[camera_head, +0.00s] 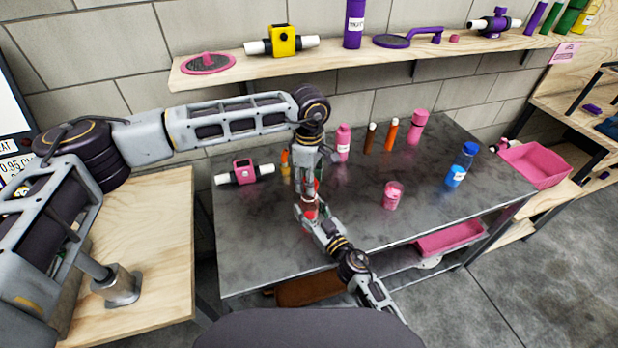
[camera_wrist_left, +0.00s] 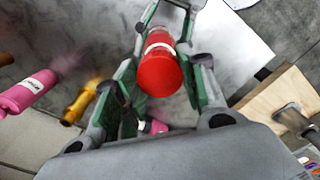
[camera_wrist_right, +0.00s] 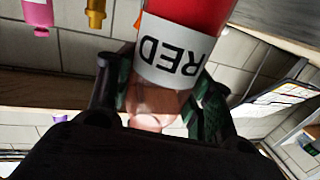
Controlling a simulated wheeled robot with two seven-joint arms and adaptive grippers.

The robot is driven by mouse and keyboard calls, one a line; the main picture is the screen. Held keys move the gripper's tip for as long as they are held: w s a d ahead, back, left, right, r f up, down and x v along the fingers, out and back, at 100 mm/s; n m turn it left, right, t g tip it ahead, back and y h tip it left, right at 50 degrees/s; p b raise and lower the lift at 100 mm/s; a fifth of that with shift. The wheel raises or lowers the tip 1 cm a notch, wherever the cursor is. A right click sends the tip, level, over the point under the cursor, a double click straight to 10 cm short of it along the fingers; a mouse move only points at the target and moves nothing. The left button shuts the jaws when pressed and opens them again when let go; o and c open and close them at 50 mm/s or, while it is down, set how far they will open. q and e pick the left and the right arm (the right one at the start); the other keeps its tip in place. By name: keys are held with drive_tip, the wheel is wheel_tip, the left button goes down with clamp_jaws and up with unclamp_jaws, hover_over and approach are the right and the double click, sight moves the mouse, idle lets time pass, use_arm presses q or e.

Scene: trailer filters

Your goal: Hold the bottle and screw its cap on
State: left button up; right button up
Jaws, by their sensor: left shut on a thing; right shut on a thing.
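The red bottle (camera_head: 310,209) stands roughly upright between my two grippers, above the near left part of the dark table. Its white label reads RED in the right wrist view (camera_wrist_right: 172,55), with a clear, pinkish part below. My right gripper (camera_head: 309,217) is shut around this lower part from the near side. My left gripper (camera_head: 313,178) comes from above and is shut on the red cap (camera_wrist_left: 160,74) at the bottle's top. The cap sits in line with the bottle. The fingers hide much of both, and I cannot tell how tight the cap is.
On the table (camera_head: 350,222) are a pink valve (camera_head: 244,172), several pink, brown and orange bottles behind, a pink jar (camera_head: 392,196) and a blue bottle (camera_head: 456,176) at right. A wall shelf (camera_head: 370,55) runs above. The table's middle is fairly clear.

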sight(309, 210)
use_arm(q)
drive_tip(key=shift+f, duration=0.1)
idle(0.3)
drive_tip(key=shift+f, duration=0.8)
drive_tip(key=shift+f, duration=0.55)
idle(0.7)
drive_tip(key=m, duration=2.2)
drive_tip(key=shift+m, duration=0.3)
idle(0.5)
